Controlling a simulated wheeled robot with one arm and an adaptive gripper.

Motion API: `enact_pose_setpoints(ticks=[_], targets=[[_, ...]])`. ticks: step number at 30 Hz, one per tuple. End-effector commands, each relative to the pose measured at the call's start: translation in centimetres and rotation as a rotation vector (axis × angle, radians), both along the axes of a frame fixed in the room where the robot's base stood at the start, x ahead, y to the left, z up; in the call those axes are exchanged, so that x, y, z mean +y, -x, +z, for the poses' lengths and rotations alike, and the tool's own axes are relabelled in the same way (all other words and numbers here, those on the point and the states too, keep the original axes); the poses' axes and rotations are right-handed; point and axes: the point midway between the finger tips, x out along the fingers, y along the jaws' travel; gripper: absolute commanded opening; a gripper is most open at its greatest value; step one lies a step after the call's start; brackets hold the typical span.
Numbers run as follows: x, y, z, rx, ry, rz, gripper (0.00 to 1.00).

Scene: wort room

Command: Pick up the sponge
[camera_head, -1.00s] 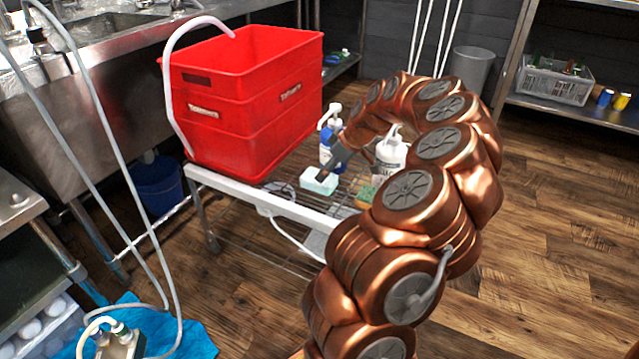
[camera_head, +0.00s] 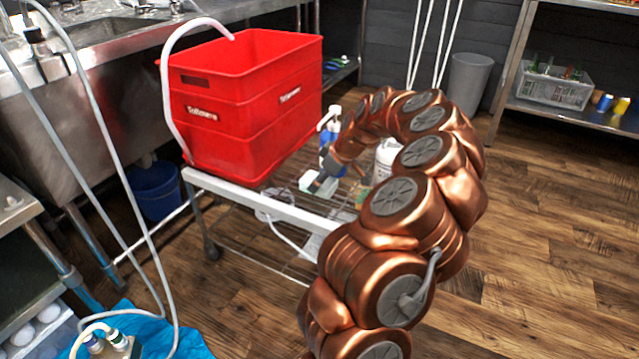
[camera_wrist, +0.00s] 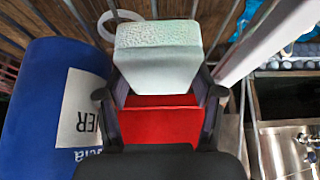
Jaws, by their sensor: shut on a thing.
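The sponge, a pale mint block (camera_head: 306,181), is on the wire-shelf cart beside the red crate, partly covered by my gripper (camera_head: 325,184). In the wrist view the sponge (camera_wrist: 157,52) sits at the ends of the two dark fingers (camera_wrist: 160,92). My gripper is shut on it. A red patch shows between the fingers below the sponge. I cannot tell whether the sponge is clear of the cart's surface.
A red crate (camera_head: 245,110) stands just left of the sponge. A blue-labelled pump bottle (camera_head: 331,130) is close behind my gripper; its blue side fills the left of the wrist view (camera_wrist: 45,100). A white bottle (camera_head: 384,160) is to the right. The cart's white edge (camera_head: 260,203) runs in front.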

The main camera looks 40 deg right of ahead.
Motion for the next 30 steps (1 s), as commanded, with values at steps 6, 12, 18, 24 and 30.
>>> enact_pose_setpoints(ticks=[6,12,18,24,30], targets=[[0.0,0.0,0.7,0.000,0.001,0.000,0.55],[-0.1,0.0,2.9,-0.001,0.002,-0.001,0.55],[0.7,0.2,3.6,0.001,-0.001,0.001,0.55],[2.1,0.7,3.8,0.002,-0.002,0.001,0.55],[4.4,1.2,4.1,0.002,-0.001,0.003,0.55]])
